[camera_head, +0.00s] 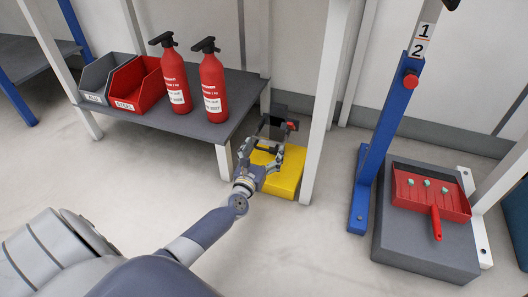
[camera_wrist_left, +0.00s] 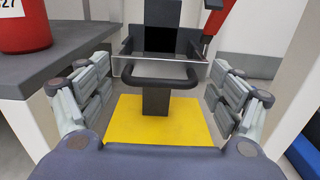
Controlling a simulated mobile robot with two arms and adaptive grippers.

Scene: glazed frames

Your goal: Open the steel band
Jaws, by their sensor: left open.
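A black stand (camera_head: 278,130) rises from a yellow base (camera_head: 290,175) on the floor by the table's right end. In the left wrist view, the stand has a black looped handle (camera_wrist_left: 160,82) across its post. Above the handle is a dark open-fronted holder (camera_wrist_left: 160,42). A thin pale strip (camera_wrist_left: 190,61) crosses in front of the holder and may be the steel band; I cannot tell whether it is fastened. My left gripper (camera_head: 265,158) is open in front of the stand, its fingers on either side of the handle and apart from it. My right gripper is not in view.
A grey table (camera_head: 225,122) on the left bears two red extinguishers (camera_head: 176,85) and grey and red bins (camera_head: 137,88). A white post (camera_head: 323,110) stands close to the stand's right. A blue post (camera_head: 375,150) and a red dustpan (camera_head: 430,195) on a grey block are further right.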

